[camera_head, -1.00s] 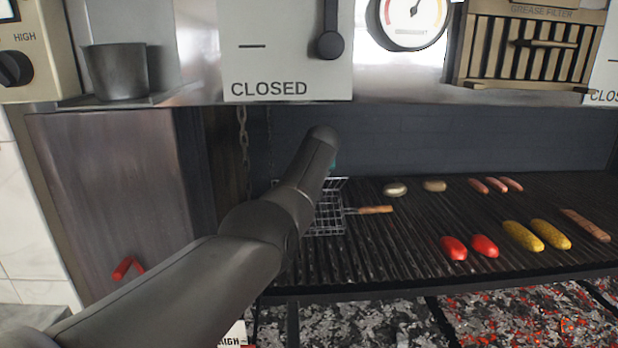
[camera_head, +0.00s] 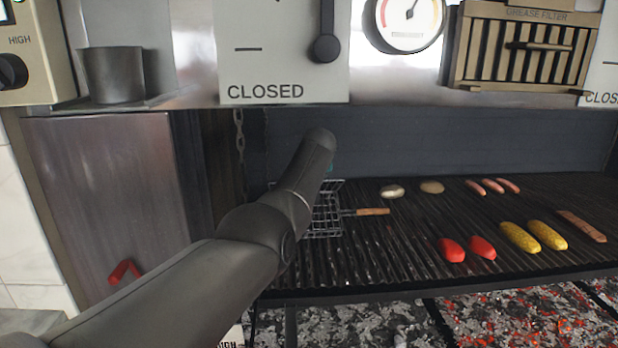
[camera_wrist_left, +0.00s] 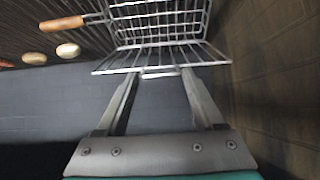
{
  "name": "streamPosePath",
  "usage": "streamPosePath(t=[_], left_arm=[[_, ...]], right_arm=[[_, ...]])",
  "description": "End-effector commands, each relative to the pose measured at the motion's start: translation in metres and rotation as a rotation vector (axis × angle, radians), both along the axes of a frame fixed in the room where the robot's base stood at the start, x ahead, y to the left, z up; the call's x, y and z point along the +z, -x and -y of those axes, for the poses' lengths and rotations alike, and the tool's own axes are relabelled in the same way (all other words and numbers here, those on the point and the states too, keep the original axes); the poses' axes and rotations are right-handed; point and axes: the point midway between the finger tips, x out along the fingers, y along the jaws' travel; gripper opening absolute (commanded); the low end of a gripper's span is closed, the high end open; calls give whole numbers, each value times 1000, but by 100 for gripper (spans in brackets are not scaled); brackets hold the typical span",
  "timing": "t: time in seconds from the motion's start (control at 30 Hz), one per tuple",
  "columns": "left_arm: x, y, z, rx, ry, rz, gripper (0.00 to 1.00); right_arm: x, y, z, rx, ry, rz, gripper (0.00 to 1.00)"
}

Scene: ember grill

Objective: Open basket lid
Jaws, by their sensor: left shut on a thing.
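The wire basket (camera_head: 325,222) rests on the left part of the grill, its wooden handle (camera_head: 373,211) pointing right. My left forearm hides part of it in the head view. In the left wrist view, the basket (camera_wrist_left: 160,20) is at the top, with its handle (camera_wrist_left: 62,23) to the left. A flat wire panel, the basket lid (camera_wrist_left: 120,62), meets the basket at an angle. My left gripper (camera_wrist_left: 160,75) is shut on the lid's near edge, at a small wire loop. In the head view my left arm hides the gripper. My right gripper is not in view.
Mushroom-like pieces (camera_head: 431,187), sausages (camera_head: 492,186), red peppers (camera_head: 482,246) and corn cobs (camera_head: 520,237) lie on the grill (camera_head: 400,265) right of the basket. The back wall (camera_head: 420,145) stands close behind. A metal cup (camera_head: 112,75) sits on the upper left ledge.

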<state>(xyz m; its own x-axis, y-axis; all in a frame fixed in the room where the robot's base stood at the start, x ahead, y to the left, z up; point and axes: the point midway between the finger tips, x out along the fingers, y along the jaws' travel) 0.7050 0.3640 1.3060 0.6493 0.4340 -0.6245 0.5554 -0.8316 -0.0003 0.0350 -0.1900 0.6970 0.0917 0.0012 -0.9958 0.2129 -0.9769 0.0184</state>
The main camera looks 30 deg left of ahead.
Motion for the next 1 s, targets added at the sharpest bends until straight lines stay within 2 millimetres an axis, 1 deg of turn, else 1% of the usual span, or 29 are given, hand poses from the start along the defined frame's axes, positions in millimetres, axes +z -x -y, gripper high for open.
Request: streamPosePath(t=[0.03, 0.3, 0.33, 0.57, 1.0], left_arm=[[3, -1, 0, -1, -2, 7, 0], [3, -1, 0, -1, -2, 7, 0], [3, -1, 0, -1, -3, 8, 73], [2, 0, 0, 0, -1, 4, 99], [3, 1, 2, 1, -1, 3, 100]], right_arm=[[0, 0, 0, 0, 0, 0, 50], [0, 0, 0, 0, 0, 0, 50], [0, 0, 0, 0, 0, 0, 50], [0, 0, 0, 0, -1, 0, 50], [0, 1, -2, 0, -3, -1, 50]])
